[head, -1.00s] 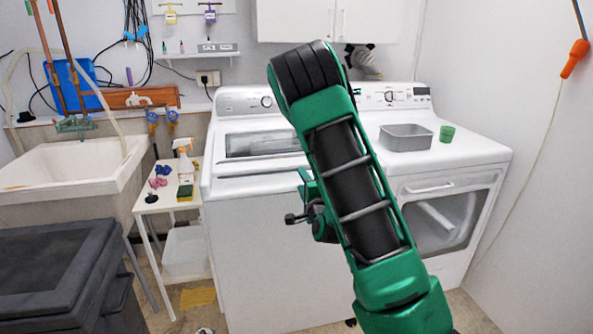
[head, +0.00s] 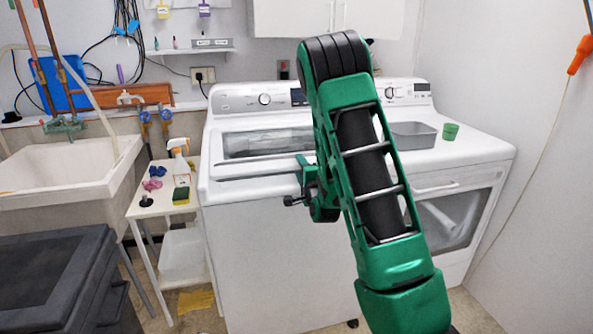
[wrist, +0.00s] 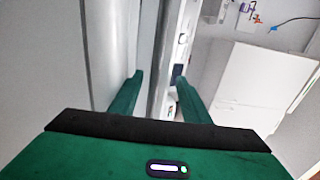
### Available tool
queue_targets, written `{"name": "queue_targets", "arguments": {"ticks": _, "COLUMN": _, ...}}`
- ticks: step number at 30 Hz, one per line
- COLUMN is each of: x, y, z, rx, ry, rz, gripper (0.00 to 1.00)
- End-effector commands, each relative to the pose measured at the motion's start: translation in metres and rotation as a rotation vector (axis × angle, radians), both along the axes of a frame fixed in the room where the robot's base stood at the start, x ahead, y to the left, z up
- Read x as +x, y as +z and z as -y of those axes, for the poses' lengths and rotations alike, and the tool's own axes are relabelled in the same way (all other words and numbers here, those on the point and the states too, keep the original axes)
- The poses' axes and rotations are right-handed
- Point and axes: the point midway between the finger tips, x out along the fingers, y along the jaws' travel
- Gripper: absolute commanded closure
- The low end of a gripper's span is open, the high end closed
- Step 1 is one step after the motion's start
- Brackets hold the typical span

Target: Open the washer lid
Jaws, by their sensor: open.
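The washer (head: 255,250) is the white top-loader left of centre in the head view. Its lid (head: 240,167), with a dark window, lies shut. My gripper (head: 302,178) is at the front right part of the lid, partly hidden by my own green arm. In the wrist view my gripper (wrist: 160,78) shows two green fingers apart with nothing clamped. A long pale edge of the washer (wrist: 150,40) runs between and beyond the fingers. I cannot tell whether a finger touches the lid.
A white dryer (head: 470,155) stands right of the washer, with a grey tub (head: 412,136) and green cup (head: 450,131) on top. A dark bin (head: 50,270) is at front left.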

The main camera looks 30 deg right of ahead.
Motion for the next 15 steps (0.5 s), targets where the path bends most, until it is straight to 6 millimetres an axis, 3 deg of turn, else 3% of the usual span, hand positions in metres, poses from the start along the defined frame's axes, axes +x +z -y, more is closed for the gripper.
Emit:
{"name": "queue_targets", "arguments": {"ticks": 3, "x": 0.0006, "y": 0.0, "z": -0.0033, "rx": 0.001, "ry": 0.004, "rz": 0.0, "gripper": 0.57}}
{"name": "queue_targets", "arguments": {"ticks": 4, "x": 0.0006, "y": 0.0, "z": -0.0038, "rx": 0.0, "ry": 0.004, "rz": 0.0, "gripper": 0.62}}
{"name": "queue_targets", "arguments": {"ticks": 9, "x": 0.0016, "y": -0.0004, "z": -0.0076, "rx": 0.001, "ry": 0.009, "rz": -0.001, "gripper": 1.0}}
{"name": "queue_targets", "arguments": {"ticks": 15, "x": 0.0021, "y": 0.0005, "z": -0.01, "rx": 0.002, "ry": 0.013, "rz": -0.002, "gripper": 1.0}}
